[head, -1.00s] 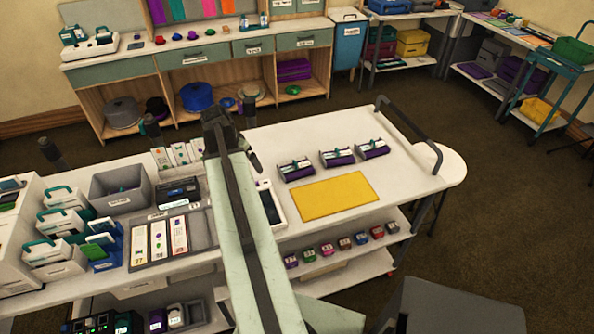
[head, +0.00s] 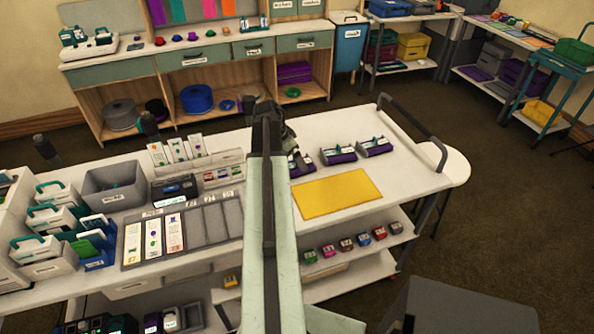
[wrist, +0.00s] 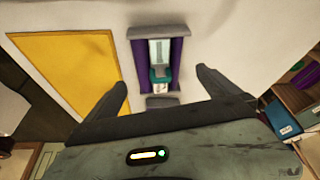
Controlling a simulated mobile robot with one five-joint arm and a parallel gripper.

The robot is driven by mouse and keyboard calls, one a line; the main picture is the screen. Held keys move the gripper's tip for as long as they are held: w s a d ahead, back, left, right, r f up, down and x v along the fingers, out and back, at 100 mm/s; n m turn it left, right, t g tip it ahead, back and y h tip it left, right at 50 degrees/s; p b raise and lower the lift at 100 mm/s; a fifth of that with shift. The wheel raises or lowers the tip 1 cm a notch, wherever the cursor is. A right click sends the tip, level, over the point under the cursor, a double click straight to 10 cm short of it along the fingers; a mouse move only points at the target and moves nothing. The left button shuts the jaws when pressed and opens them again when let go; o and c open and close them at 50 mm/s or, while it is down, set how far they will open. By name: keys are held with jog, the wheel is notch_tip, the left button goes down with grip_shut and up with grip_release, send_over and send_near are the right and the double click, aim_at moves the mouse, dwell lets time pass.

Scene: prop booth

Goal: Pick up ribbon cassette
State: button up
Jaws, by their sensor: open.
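Three similar purple-and-grey ribbon cassettes with teal parts stand in a row on the white cart top. In the head view the left one (head: 303,164) is partly hidden by my arm; the middle one (head: 338,155) and the right one (head: 375,147) are clear. My gripper (head: 287,140) is at the far end of my arm, beside the left cassette. In the wrist view my gripper (wrist: 163,80) is open and empty. One cassette (wrist: 175,52) lies ahead between its two fingers, with no visible contact.
A yellow mat (head: 335,194) lies in front of the cassettes. A grey bin (head: 115,188), a card tray (head: 215,222) and white handled boxes (head: 50,222) fill the cart's left side. A dark rail (head: 412,130) edges its right end.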

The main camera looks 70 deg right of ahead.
aim_at(296, 164)
jog(key=b+x, duration=0.1)
jog(key=x, duration=0.2)
jog(key=shift+w+a+f+b, duration=0.1)
jog(key=shift+w+f+b, duration=0.05)
jog(key=shift+b, duration=0.2)
jog(key=c, duration=1.4)
jog(key=shift+r, duration=0.25)
